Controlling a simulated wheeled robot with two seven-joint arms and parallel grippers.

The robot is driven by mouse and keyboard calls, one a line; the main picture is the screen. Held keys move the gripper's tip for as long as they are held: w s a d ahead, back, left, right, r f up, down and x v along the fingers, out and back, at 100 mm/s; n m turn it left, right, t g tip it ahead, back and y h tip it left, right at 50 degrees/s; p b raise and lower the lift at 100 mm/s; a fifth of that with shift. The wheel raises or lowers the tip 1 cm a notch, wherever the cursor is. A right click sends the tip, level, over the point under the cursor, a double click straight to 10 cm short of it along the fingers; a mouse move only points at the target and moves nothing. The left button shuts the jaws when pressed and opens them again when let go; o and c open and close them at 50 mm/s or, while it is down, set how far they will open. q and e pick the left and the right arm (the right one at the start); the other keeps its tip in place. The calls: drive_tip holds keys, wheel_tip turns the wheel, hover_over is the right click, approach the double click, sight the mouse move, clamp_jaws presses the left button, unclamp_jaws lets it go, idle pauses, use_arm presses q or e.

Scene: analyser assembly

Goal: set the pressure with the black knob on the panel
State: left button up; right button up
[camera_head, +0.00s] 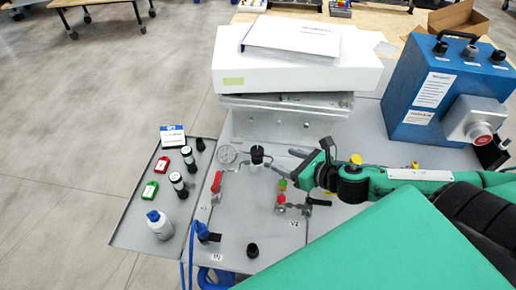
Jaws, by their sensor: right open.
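The black knob (257,155) stands upright on the grey panel (247,215), just right of a round pressure gauge (227,154). My right gripper (284,160) reaches in from the right, with its fingers pointing left towards the knob. It is open, and its fingertips are close to the knob's right side. I cannot tell whether they touch it. The gauge reading is too small to make out. My left gripper is not in view.
A red-handled valve (216,182) and red and green fittings (281,198) stand on the panel near the gripper. A side tray (130,232) holds a white bottle (159,225) and small containers. A white box (290,62) and blue case (445,90) stand behind.

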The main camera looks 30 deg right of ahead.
sight(258, 151)
drive_tip(key=p+x, duration=0.2)
drive_tip(key=x, duration=1)
drive_tip(key=shift+w+a+f, duration=0.1)
drive_tip(key=shift+w, duration=0.1)
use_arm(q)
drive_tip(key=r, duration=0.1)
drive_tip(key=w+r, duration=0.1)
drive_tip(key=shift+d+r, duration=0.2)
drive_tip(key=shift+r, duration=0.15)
use_arm(e)
drive_tip(key=c, duration=1)
use_arm(q)
drive_tip(key=shift+p, duration=0.3)
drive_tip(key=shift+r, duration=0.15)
